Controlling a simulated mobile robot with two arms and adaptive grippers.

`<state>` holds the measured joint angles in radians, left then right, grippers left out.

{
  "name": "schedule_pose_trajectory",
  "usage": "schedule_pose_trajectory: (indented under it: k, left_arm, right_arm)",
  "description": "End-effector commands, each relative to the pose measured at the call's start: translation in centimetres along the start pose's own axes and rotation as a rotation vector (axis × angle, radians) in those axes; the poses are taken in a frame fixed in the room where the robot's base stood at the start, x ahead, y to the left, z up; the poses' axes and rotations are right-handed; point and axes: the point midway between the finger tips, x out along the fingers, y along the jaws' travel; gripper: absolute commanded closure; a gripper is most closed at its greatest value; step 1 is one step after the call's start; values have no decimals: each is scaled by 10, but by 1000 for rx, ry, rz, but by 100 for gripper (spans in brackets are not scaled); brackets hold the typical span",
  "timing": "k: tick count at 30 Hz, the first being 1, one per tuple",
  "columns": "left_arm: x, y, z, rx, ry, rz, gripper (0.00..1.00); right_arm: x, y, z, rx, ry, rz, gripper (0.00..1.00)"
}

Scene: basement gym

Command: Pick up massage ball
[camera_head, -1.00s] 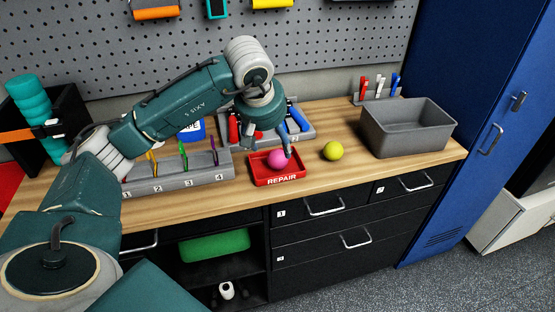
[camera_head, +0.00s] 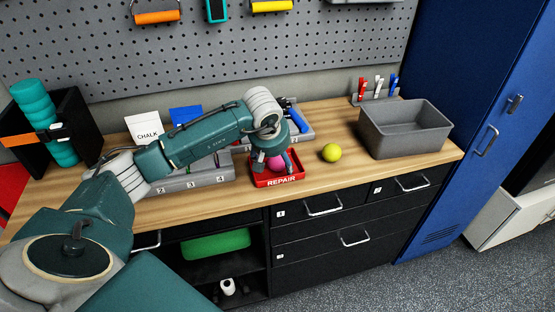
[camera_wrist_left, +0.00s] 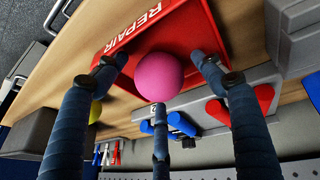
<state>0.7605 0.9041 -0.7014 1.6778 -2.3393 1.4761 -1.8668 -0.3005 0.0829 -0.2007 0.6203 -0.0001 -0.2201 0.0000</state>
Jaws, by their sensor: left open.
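A pink ball (camera_head: 276,163) sits in the red tray (camera_head: 280,182) marked REPAIR on the workbench. My left gripper (camera_head: 274,166) is over the tray, with its fingers pointing down around the ball and partly hiding it. In the left wrist view the pink ball (camera_wrist_left: 159,76) lies between the spread blue fingers of my open left gripper (camera_wrist_left: 160,85). I see no finger clearly closed on it. A yellow ball (camera_head: 331,152) rests on the bench right of the tray. The pictures do not label which ball is the massage ball. My right gripper is not in view.
A grey bin (camera_head: 405,128) stands at the right of the bench. A numbered grey rack (camera_head: 195,184) is left of the tray, partly behind my arm. A grey holder with red and blue handles (camera_wrist_left: 205,107) is close beside the tray. Bench between yellow ball and bin is clear.

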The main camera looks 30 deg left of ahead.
Motion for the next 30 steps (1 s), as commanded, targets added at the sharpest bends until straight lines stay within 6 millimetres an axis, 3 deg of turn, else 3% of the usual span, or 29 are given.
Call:
schedule_pose_trajectory:
  k: [4, 9, 12, 23, 30]
  left_arm:
    - [0, 0, 0, 0, 0, 0, 34]
    - [0, 0, 0, 0, 0, 0, 67]
    - [0, 0, 0, 0, 0, 0, 82]
    - [-6, 1, -3, -1, 3, 1, 83]
    - [-40, 10, -19, -1, 7, 6, 83]
  right_arm:
    - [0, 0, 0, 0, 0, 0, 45]
    - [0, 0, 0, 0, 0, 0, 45]
    - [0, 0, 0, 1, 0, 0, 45]
    - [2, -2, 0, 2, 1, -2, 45]
    - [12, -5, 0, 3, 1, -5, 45]
